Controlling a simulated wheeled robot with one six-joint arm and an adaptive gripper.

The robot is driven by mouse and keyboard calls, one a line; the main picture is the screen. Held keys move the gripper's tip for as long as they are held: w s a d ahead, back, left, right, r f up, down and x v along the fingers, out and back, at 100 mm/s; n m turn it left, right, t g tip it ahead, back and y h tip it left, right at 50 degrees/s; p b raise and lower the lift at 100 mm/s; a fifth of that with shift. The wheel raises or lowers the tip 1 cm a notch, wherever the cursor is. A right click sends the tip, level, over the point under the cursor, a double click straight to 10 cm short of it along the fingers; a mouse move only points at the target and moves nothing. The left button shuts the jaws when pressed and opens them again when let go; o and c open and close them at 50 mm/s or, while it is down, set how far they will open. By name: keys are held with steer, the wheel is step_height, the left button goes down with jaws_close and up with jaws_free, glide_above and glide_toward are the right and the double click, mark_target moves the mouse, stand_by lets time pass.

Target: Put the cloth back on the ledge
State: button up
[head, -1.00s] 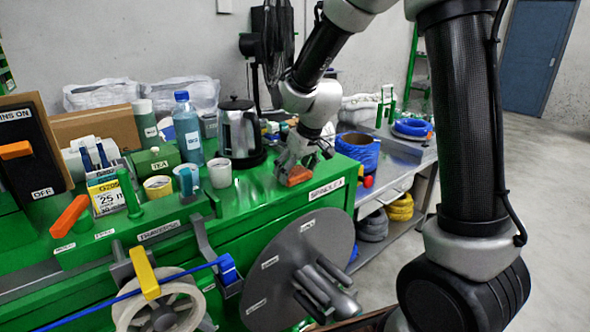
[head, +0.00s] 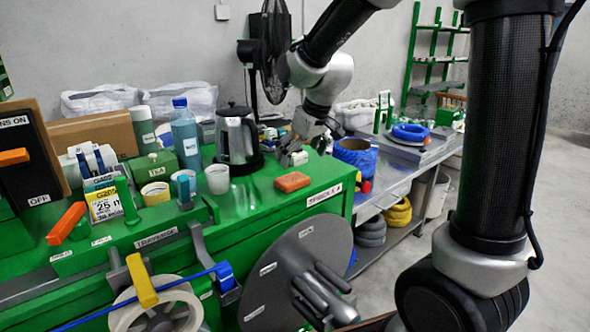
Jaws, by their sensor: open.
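The cloth (head: 292,181), a small orange folded pad, lies flat on the green ledge (head: 240,203) near its right end, by the "SPOOL" label. My gripper (head: 292,157) is open and empty, just above and behind the cloth, apart from it. The fingers are small in this view and partly merge with the items behind them.
A kettle (head: 238,138), a white cup (head: 217,179) and a blue bottle (head: 186,135) stand left of the cloth. A large grey spool disc (head: 300,265) is below the ledge's front edge.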

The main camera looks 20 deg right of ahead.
steer(key=s+d+r+m, duration=0.1)
steer(key=s+d+r, duration=0.3)
steer(key=s, duration=0.2)
steer(key=s+d+r+m, duration=0.1)
steer(key=s+d+r, duration=0.25)
steer(key=s, duration=0.25)
steer(key=s+d+m+h, duration=0.1)
steer(key=s+d, duration=0.2)
steer(key=s, duration=0.4)
steer(key=s+d+f+m, duration=0.1)
steer(key=s+d, duration=0.2)
steer(key=s, duration=0.5)
steer(key=shift+f+m+h, duration=0.3)
steer(key=shift+h, duration=0.1)
